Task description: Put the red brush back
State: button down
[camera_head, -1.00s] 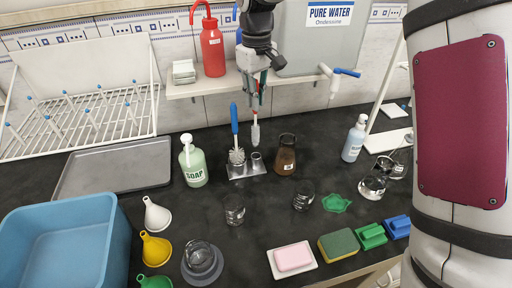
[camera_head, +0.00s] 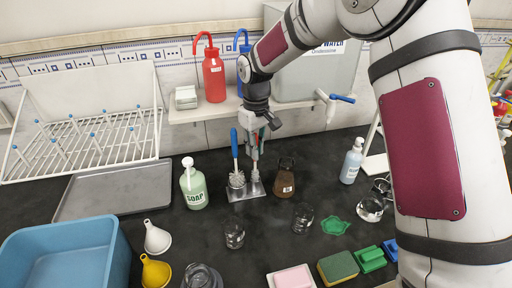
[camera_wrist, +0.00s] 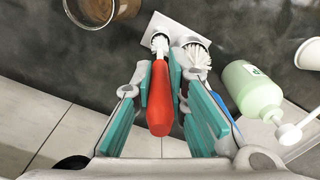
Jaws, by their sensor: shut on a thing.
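My gripper (camera_head: 256,148) is shut on the red brush, pointing down over the metal brush holder (camera_head: 247,194). In the wrist view the red brush's handle (camera_wrist: 160,100) lies between the teal finger pads. The brush hangs upright, its pale head (camera_head: 255,174) at the holder's right cup. The lower end of the head seems to be inside the cup; how deep I cannot tell. The holder's white plate (camera_wrist: 168,27) also shows in the wrist view. The blue-handled brush (camera_head: 234,142) stands in the holder's left place, and its white bristles show in the wrist view (camera_wrist: 198,57).
A green soap bottle (camera_head: 194,186) stands left of the holder, and a brown flask (camera_head: 285,178) close on its right. Two glass beakers (camera_head: 234,234) (camera_head: 303,217) stand in front. A shelf with a red wash bottle (camera_head: 213,76) is behind. A grey tray (camera_head: 117,188) lies left.

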jog(key=c, duration=1.6)
grip_release()
jog(key=shift+f, duration=0.15)
